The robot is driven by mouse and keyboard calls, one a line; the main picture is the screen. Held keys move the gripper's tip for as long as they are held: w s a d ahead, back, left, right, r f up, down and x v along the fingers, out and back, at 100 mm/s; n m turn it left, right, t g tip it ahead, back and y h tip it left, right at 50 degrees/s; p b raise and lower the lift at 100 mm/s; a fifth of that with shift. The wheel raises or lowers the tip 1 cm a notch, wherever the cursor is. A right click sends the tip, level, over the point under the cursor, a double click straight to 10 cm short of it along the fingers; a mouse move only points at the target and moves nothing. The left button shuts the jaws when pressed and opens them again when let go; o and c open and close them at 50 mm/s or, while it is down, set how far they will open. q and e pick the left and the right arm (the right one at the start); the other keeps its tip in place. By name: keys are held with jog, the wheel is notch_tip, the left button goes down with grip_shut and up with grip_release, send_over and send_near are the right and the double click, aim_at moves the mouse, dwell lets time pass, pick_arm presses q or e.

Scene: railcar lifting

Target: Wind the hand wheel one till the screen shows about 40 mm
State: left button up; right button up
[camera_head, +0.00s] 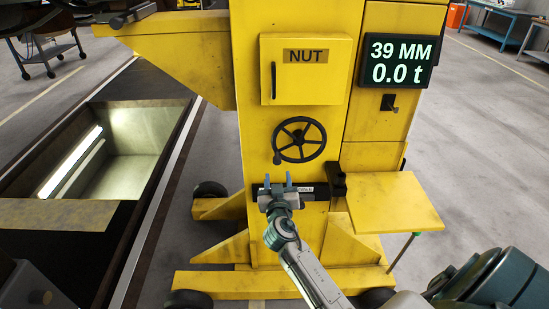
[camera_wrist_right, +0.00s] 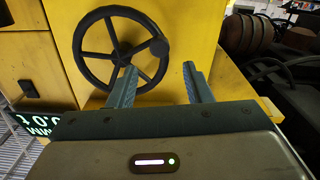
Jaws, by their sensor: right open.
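The black hand wheel (camera_head: 299,140) is on the front of the yellow lifting column, with its crank knob (camera_head: 277,158) at the lower left of the rim. The screen (camera_head: 397,61) reads 39 MM and 0.0 t. My right gripper (camera_head: 278,184) is open and empty, just below the knob and apart from it. In the right wrist view, the wheel (camera_wrist_right: 84,56) and knob (camera_wrist_right: 160,47) lie beyond the open fingers (camera_wrist_right: 159,70), with the knob between them in the picture. The screen's edge shows there at the lower left, turned over. My left gripper is not in view.
A yellow door marked NUT (camera_head: 305,70) is above the wheel. A black bar (camera_head: 318,190) lies behind my right gripper, and a yellow shelf (camera_head: 393,201) juts out at its right. A lit pit (camera_head: 150,132) opens at the left.

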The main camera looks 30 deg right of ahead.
aim_at(277, 162)
jog(key=p+x, duration=0.3)
jog(key=x, duration=0.6)
jog(key=shift+x, duration=0.75)
jog(key=shift+f, duration=0.1)
jog(key=shift+c, duration=0.3)
grip_shut()
